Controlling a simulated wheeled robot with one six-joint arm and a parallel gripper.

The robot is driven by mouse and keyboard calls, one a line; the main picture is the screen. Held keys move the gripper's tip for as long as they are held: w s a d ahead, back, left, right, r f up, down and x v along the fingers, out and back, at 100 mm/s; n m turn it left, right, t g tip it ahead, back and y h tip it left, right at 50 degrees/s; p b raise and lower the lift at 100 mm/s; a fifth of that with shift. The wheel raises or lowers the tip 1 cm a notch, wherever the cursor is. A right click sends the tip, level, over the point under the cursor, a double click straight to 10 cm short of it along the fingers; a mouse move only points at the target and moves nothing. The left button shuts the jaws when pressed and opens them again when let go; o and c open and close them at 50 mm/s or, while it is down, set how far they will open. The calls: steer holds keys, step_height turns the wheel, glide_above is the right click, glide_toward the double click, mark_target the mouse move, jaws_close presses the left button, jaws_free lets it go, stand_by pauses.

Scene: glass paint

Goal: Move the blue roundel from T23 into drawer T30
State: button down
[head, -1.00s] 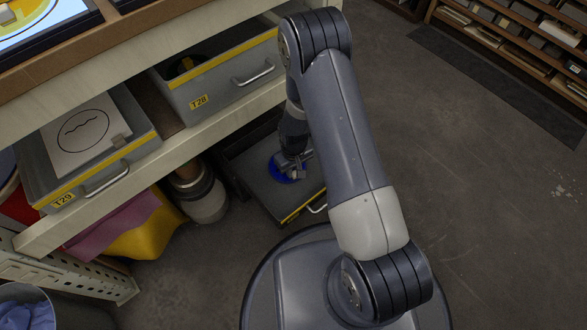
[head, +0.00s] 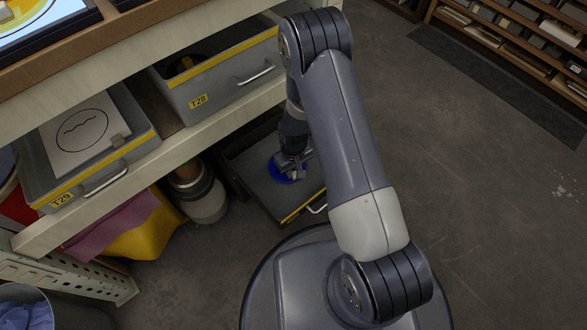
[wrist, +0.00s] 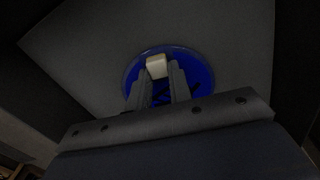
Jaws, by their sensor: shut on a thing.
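The blue roundel (wrist: 200,72) is a round blue disc with a pale block-shaped knob (wrist: 156,66) on top. My gripper (wrist: 158,80) is over it, with its two fingers closed in on either side of the knob. In the head view the roundel (head: 276,172) shows under my gripper (head: 292,166), inside the open low grey drawer (head: 262,196) with a yellow front edge. The roundel is at or just above the drawer floor; I cannot tell whether it touches. No label shows on this drawer.
Drawer T28 (head: 226,88) stands open above, holding a dark round thing. Drawer T29 (head: 132,140), with a drawn card (head: 84,134), is at the left. A grey canister (head: 207,206) stands left of the low drawer. Open floor (head: 470,200) lies to the right.

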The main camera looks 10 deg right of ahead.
steer(key=shift+f, duration=0.2)
steer(key=c, duration=1.2)
jaws_free()
step_height(320, 180, up, 11)
steer(key=p, duration=0.3)
steer(key=shift+p, duration=0.4)
steer(key=shift+f, duration=0.1)
step_height(320, 180, down, 11)
steer(key=b, duration=0.4)
steer(key=shift+r, duration=0.3)
steer(key=shift+f, duration=0.15)
